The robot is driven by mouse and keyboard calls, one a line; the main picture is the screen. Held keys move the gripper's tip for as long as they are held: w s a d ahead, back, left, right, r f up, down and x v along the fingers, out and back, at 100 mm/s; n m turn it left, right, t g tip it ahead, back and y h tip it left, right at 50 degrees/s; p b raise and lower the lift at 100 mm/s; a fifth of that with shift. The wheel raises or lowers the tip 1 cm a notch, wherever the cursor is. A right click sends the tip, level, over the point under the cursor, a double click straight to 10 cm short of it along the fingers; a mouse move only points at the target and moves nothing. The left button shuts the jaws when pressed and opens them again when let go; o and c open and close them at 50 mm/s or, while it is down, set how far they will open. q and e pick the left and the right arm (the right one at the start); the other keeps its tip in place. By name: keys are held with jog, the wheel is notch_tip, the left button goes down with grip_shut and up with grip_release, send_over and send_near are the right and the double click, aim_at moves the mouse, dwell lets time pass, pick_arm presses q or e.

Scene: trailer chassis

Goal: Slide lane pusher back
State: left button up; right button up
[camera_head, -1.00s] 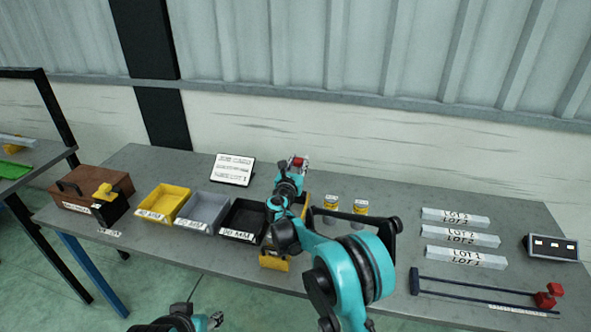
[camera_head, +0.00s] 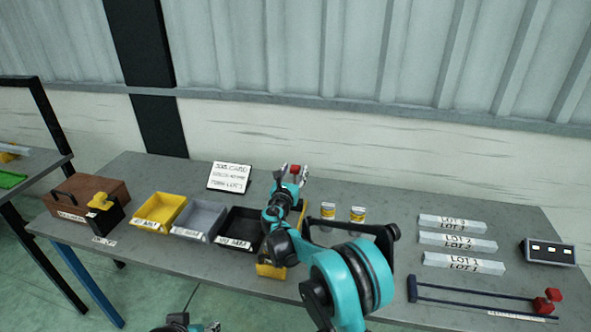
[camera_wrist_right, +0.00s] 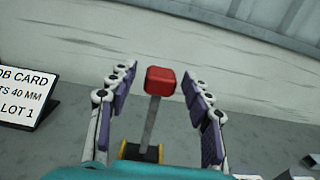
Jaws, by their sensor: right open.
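A red knob (camera_wrist_right: 160,81) on a grey stem stands upright between the parted fingers of my right gripper (camera_wrist_right: 158,92) in the wrist view. A yellow and black base (camera_wrist_right: 140,152) shows at its foot. In the head view the red knob (camera_head: 295,169) sits within my right gripper (camera_head: 291,173), which is open, and I cannot see contact. A red block (camera_head: 546,302) stands at the right end of two dark rails (camera_head: 470,293). I cannot tell which is the lane pusher. My left gripper (camera_head: 190,326) is partly cut off at the bottom edge.
Yellow (camera_head: 160,211), grey (camera_head: 201,216) and black (camera_head: 238,229) bins stand left of my right arm. Two cans (camera_head: 357,214) stand behind a black frame (camera_head: 393,232). Lot bars (camera_head: 458,242) and a small panel (camera_head: 549,252) lie right. A job card (camera_head: 229,177) stands behind.

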jog(key=v, duration=1)
jog(key=shift+s, duration=0.2)
jog(key=shift+r, duration=0.1)
jog(key=s+d+r+m+g, duration=0.2)
jog(key=s+d+m+g, duration=0.5)
jog(key=s+d+m, duration=1)
jog(key=s+a+f+m+g+y, duration=0.1)
jog(key=s+f+m+y, duration=0.1)
jog(key=s+m, duration=0.5)
jog(key=s+a+f+m+g+y, duration=0.2)
jog(key=s+f+m, duration=0.3)
jog(key=s, duration=1)
jog(key=m+y, duration=0.1)
jog(key=m, duration=0.2)
jog(key=shift+s+f+y, duration=0.2)
jog(key=shift+s+y, duration=0.1)
jog(key=shift+s, duration=0.05)
